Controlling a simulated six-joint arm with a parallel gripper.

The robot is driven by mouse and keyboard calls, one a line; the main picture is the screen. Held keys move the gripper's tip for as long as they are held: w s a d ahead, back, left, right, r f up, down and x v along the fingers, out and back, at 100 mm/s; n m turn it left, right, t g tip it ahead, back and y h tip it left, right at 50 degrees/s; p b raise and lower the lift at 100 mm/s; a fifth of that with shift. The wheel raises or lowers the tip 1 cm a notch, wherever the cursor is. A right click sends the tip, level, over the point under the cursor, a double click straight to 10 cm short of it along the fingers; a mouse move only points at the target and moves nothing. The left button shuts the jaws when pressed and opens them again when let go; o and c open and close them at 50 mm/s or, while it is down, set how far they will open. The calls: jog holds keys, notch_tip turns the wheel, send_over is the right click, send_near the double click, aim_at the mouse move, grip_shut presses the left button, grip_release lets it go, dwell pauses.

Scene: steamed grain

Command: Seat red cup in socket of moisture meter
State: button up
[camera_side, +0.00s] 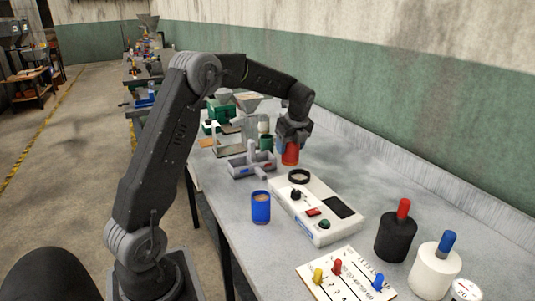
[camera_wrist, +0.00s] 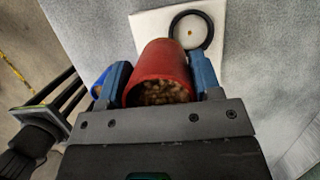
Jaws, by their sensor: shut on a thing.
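The red cup (camera_side: 290,155) is held by my gripper (camera_side: 292,143) above the bench, behind the moisture meter's socket end in the side view. The moisture meter (camera_side: 318,213) is a white box with a dark screen, a knob and buttons. Its socket (camera_side: 299,176) is a black ring at the far end. In the wrist view the socket ring (camera_wrist: 190,32) lies just beyond the cup, which is apart from it; the ring is empty.
A blue cup (camera_side: 261,207) with grain stands left of the meter. A grey divided tray (camera_side: 251,164) lies behind it. A black bottle (camera_side: 396,237), a white bottle (camera_side: 435,264) and a pegged board (camera_side: 347,276) are at the front right. Bench space right of the meter is clear.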

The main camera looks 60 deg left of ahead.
jog(key=shift+w+a+f, duration=0.2)
jog(key=shift+w+f, duration=0.9)
jog(key=shift+f, duration=0.2)
jog(key=shift+w+a+f, duration=0.2)
jog(key=shift+w+f, duration=0.9)
jog(key=shift+f, duration=0.2)
jog(key=shift+f, duration=1.25)
dwell(0.3)
jog(key=o, duration=1.2)
jog(key=shift+r, duration=3.5)
